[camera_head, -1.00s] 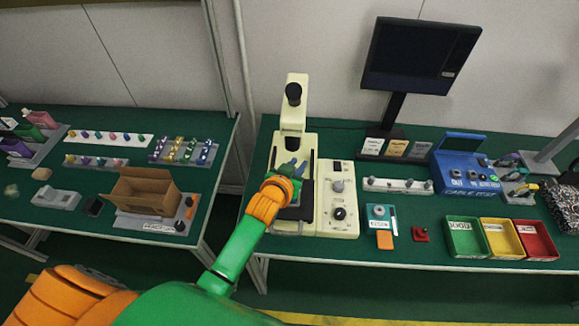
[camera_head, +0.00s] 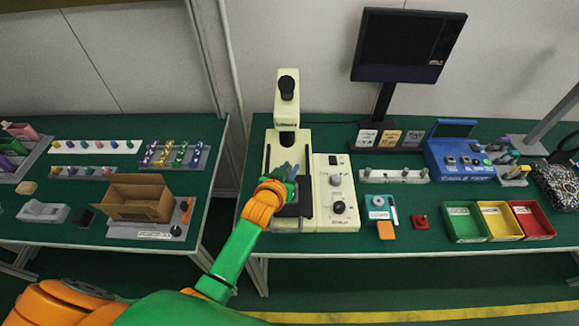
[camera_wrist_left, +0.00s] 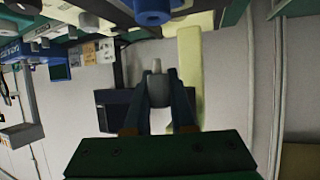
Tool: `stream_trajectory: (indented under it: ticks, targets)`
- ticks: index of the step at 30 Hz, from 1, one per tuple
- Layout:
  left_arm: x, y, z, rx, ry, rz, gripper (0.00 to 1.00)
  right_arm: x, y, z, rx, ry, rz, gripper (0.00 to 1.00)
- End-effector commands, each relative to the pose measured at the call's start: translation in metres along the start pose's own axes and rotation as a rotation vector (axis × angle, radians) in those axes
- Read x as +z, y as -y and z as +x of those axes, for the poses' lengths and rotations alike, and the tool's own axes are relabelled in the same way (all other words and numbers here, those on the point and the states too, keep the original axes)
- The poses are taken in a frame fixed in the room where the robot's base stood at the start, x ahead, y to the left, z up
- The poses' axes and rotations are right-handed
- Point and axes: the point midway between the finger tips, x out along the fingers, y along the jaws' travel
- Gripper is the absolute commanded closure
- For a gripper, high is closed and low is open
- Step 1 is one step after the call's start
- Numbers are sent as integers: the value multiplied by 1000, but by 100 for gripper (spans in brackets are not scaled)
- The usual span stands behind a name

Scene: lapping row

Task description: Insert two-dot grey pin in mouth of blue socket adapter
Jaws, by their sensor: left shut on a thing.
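My left gripper (camera_head: 284,181) is over the front of the cream machine (camera_head: 339,193), near its dark stage. In the left wrist view the gripper (camera_wrist_left: 158,100) is shut on a grey pin (camera_wrist_left: 157,84), whose narrow lighter tip sticks out past the fingers. Its dots cannot be made out. A blue round part with a dark opening, which looks like the blue socket adapter (camera_wrist_left: 153,17), is at the top edge of the wrist view, apart from the pin. In the head view the pin and adapter cannot be told apart from the gripper. My right gripper is not in view.
Right of the machine are a pale rack of pins (camera_head: 395,176), a teal block (camera_head: 379,205), a blue tester (camera_head: 458,160) and green (camera_head: 449,229), yellow and red bins. An open cardboard box (camera_head: 138,200) is on the left table. The machine's column and head rise behind my gripper.

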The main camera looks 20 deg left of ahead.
Motion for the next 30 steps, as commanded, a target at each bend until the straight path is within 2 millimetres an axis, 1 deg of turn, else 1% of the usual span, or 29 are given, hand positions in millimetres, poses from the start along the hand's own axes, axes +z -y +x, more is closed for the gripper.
stream_trajectory:
  ticks: [1, 5, 30]
  targets:
    - [12, 0, 6, 0, 1, 0, 100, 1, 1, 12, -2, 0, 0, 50]
    - [20, 0, 10, 0, 0, 0, 100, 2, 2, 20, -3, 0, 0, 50]
    - [20, 0, 9, 0, 0, 0, 100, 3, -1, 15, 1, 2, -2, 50]
